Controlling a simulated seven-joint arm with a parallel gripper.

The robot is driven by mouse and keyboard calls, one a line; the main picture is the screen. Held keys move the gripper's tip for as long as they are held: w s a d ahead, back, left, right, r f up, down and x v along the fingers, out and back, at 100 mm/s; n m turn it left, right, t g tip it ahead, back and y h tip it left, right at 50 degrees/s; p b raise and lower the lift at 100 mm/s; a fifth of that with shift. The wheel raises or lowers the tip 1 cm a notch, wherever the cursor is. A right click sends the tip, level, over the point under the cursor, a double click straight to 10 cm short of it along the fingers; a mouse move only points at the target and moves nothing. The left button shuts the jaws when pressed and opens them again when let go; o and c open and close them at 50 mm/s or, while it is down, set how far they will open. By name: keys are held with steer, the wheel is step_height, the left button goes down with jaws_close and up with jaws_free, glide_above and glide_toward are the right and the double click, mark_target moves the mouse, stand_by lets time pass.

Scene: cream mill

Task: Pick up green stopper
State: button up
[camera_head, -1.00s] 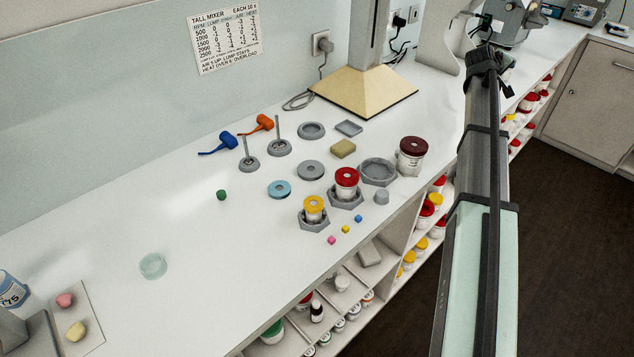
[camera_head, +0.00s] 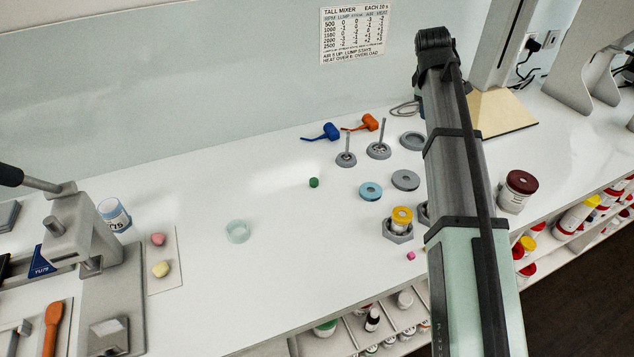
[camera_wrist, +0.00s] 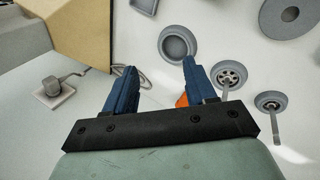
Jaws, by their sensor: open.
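The green stopper (camera_head: 314,182) is a small dark green piece on the white bench in the head view. It stands left of the blue ring and in front of the blue scoop. The wrist view does not show it. My gripper (camera_wrist: 155,80) shows in the wrist view with its two blue fingers apart and nothing between them. It is above the far part of the bench, near the tall mixer's base and the grey dishes, away from the stopper. In the head view my arm hides the gripper.
A blue scoop (camera_head: 323,132), an orange scoop (camera_head: 364,123) and two grey stands with upright rods (camera_head: 346,159) are behind the stopper. A blue ring (camera_head: 371,191) lies to its right. A clear glass dish (camera_head: 238,232) lies to its left. The bench around the stopper is clear.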

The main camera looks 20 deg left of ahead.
steer(key=s+a+n+g+y, duration=0.1)
steer(key=s+a+n+g, duration=0.15)
steer(key=s+a, duration=0.85)
steer(key=n+g, duration=0.3)
steer(key=n, duration=0.3)
glide_above(314, 180)
steer(key=shift+t+y, duration=0.25)
steer(key=shift+y, duration=0.05)
steer(key=f, duration=0.8)
steer(key=shift+w+f, duration=0.35)
steer(key=shift+s+f, duration=0.15)
steer(key=shift+f, duration=1.15)
steer(key=shift+s+f, duration=0.15)
steer(key=shift+f, duration=1.15)
steer(key=shift+c, duration=0.2)
jaws_close()
